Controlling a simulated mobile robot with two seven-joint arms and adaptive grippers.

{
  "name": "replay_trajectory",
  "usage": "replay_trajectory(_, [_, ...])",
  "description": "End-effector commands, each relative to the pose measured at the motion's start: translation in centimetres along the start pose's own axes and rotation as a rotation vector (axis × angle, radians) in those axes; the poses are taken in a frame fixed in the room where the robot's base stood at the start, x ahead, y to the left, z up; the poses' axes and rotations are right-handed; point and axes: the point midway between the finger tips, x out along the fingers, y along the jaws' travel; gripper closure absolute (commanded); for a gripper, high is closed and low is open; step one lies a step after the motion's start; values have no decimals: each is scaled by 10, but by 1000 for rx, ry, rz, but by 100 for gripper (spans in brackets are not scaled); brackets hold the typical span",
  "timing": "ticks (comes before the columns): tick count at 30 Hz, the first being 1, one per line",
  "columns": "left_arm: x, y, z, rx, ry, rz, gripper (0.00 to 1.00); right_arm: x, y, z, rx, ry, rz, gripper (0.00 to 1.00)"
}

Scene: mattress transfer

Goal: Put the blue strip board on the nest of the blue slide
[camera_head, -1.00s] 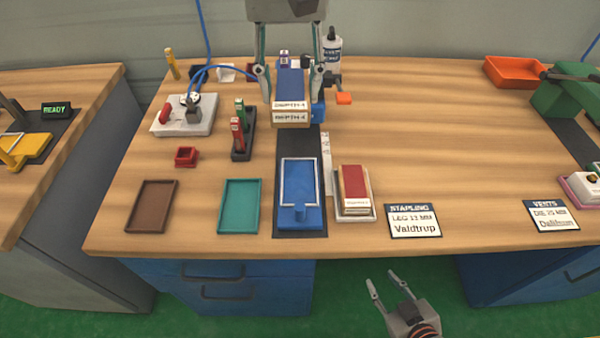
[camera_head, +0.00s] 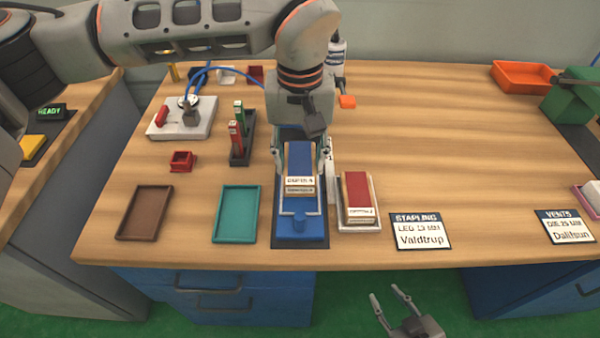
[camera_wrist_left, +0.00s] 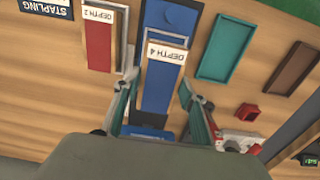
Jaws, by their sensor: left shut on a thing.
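The blue strip board (camera_head: 299,161), a block with a blue top and a "DEPTH 4" label on its near end, is over the blue slide (camera_head: 301,226). It covers most of the slide's nest; I cannot tell whether it touches the nest or hangs just above. My left gripper (camera_head: 300,168) is shut on the board, with a finger on each side. In the left wrist view the board (camera_wrist_left: 158,85) lies between the fingers, its label toward the slide's bare end (camera_wrist_left: 175,20). My right gripper (camera_head: 388,297) is open and empty, in front of the bench.
A red-topped board (camera_head: 358,192) sits in a tray close right of the slide. Teal (camera_head: 237,240) and brown (camera_head: 143,238) trays lie to the left. A rack of red and green tools (camera_head: 250,145) stands behind them.

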Motion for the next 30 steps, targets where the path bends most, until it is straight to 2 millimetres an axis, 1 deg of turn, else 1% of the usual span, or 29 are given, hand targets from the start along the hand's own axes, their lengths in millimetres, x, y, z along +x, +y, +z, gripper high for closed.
replay_trajectory(2, [3, 0, 0, 0, -1, 1, 82, 0, 1, -2, 0, 5, 2, 67])
replay_trajectory(5, [13, 0, 1, 0, -3, 1, 82, 1, 0, 0, 0, 3, 1, 67])
replay_trajectory(9, [35, 0, 1, 1, -5, 1, 82, 2, -1, 5, -1, -4, 0, 67])
replay_trajectory(11, [42, 0, 1, 1, -5, 1, 82, 2, -1, 6, -1, -6, -1, 67])
replay_trajectory(23, [46, 0, 0, 1, 1, 0, 82, 2, 0, 7, -3, -8, 0, 67])
replay_trajectory(24, [46, 0, 0, 1, 0, 0, 54, 2, 0, 7, -3, -8, 1, 67])
replay_trajectory(25, [46, 0, 0, 1, 0, 0, 46, 2, 0, 6, -3, -7, 1, 67])
replay_trajectory(26, [46, 0, 0, 1, 0, 0, 42, 2, 0, 6, -3, -7, 1, 67])
replay_trajectory(30, [46, 0, 0, 1, 0, 0, 42, 2, 0, 6, -3, -7, 1, 67])
